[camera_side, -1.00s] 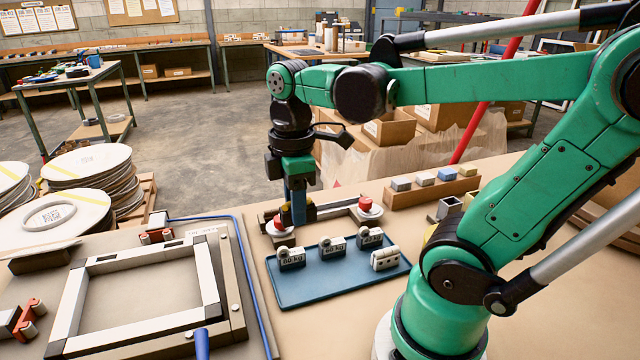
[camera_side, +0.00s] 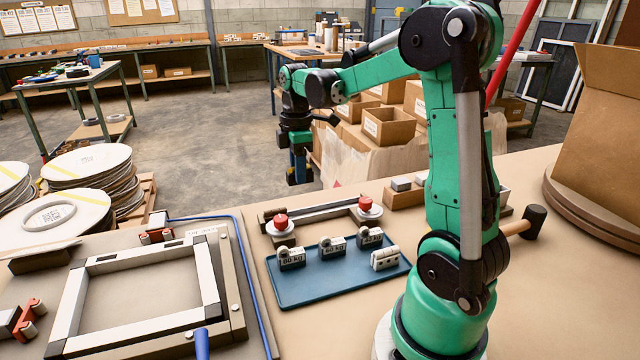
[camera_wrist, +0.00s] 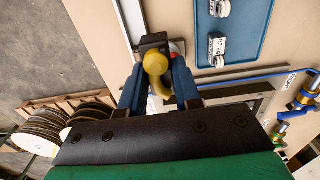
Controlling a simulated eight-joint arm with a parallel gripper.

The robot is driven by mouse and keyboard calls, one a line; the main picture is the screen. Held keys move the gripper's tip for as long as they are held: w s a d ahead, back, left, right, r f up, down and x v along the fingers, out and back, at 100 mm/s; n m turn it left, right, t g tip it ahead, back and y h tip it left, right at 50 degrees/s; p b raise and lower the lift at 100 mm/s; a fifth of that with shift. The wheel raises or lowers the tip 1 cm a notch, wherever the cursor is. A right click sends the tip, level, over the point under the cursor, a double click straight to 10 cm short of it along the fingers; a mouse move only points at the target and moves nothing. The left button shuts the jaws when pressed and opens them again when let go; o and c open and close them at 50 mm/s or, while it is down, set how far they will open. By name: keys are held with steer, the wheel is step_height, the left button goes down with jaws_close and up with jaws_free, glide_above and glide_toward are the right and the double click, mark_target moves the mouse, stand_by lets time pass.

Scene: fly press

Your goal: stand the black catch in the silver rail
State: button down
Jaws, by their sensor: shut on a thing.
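My gripper (camera_side: 299,176) is raised above and behind the silver rail (camera_side: 320,212) in the side view. It is shut on the black catch (camera_wrist: 153,40), a dark block with a yellow rounded part, seen between the blue fingers in the wrist view. In the side view the catch is small and dark at the fingertips, and its exact tilt cannot be told. The rail lies on the bench between two red-knobbed clamps, and shows as a pale strip in the wrist view (camera_wrist: 130,20). The catch is apart from the rail; the fingers hide part of it.
A blue tray (camera_side: 330,283) with several weights lies in front of the rail. A silver frame (camera_side: 75,310) on a fixture is at left, edged by a blue tube. A wooden block (camera_side: 402,199), mallet (camera_side: 533,222) and cardboard box (camera_side: 600,150) are at right.

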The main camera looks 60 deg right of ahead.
steer(key=d+f, duration=0.5)
steer(key=d, duration=0.1)
steer(key=shift+s+d+f, duration=0.1)
steer(key=shift+s+f, duration=0.1)
steer(key=shift+f, duration=2)
steer(key=shift+f, duration=0.95)
steer(key=c, duration=0.7)
jaws_free()
steer(key=shift+c, duration=1.2)
step_height(320, 180, up, 7)
